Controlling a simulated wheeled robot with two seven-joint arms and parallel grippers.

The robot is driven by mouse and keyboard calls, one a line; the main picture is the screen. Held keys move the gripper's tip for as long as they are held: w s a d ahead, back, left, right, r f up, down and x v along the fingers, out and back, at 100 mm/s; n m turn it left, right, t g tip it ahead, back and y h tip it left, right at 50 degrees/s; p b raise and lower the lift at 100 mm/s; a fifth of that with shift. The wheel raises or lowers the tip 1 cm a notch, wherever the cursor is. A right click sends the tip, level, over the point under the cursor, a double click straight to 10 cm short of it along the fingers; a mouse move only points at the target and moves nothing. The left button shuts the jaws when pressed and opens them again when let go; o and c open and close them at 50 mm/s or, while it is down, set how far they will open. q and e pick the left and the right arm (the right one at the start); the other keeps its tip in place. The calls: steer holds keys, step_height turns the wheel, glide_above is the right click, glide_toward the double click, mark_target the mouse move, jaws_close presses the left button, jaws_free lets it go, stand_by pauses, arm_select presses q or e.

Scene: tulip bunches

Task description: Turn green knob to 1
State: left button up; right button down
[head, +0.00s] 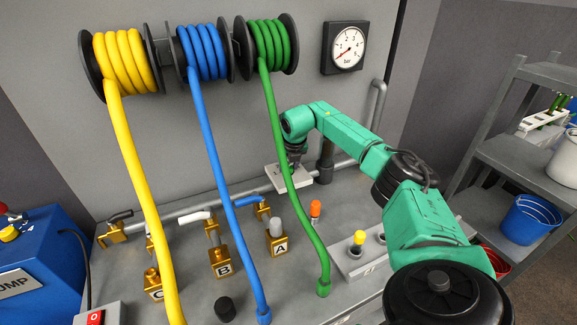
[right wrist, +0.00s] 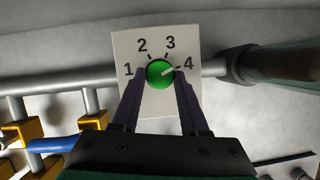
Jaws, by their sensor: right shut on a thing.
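The green knob (right wrist: 160,74) sits on a white dial plate (right wrist: 141,45) marked 1 to 4. Its white pointer line points right and slightly up, toward the 4. My right gripper (right wrist: 160,78) has its two dark fingers shut on the knob, one on each side. In the head view, the dial plate (head: 281,179) is on the pipe by the back wall, and my right gripper (head: 293,164) is over it, hiding the knob there. My left gripper is not in view.
Yellow (head: 135,170), blue (head: 222,165) and green (head: 283,140) hoses hang from wall reels in front of the bench. Brass valve blocks (head: 219,262) stand at the bench's left and middle. A pressure gauge (head: 345,47) is on the wall. A shelf with buckets (head: 530,219) is at the right.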

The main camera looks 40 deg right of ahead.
steer(key=n+y, duration=0.1)
steer(key=n, duration=0.2)
steer(key=shift+d+t, duration=0.2)
steer(key=shift+t, duration=0.1)
steer(key=n+y, duration=0.1)
steer(key=n, duration=0.3)
steer(key=shift+d+y+b, duration=0.1)
steer(key=shift+y+b, duration=0.3)
steer(key=n+y, duration=0.1)
steer(key=n, duration=0.1)
steer(key=n+y+b, duration=0.1)
steer(key=n, duration=0.2)
steer(key=shift+w+d+g, duration=0.1)
steer(key=shift+d+g, duration=0.05)
steer(key=shift+g, duration=0.25)
steer(key=shift+n, duration=0.3)
steer(key=shift+c, duration=2.1)
jaws_free()
steer(key=shift+w, duration=0.1)
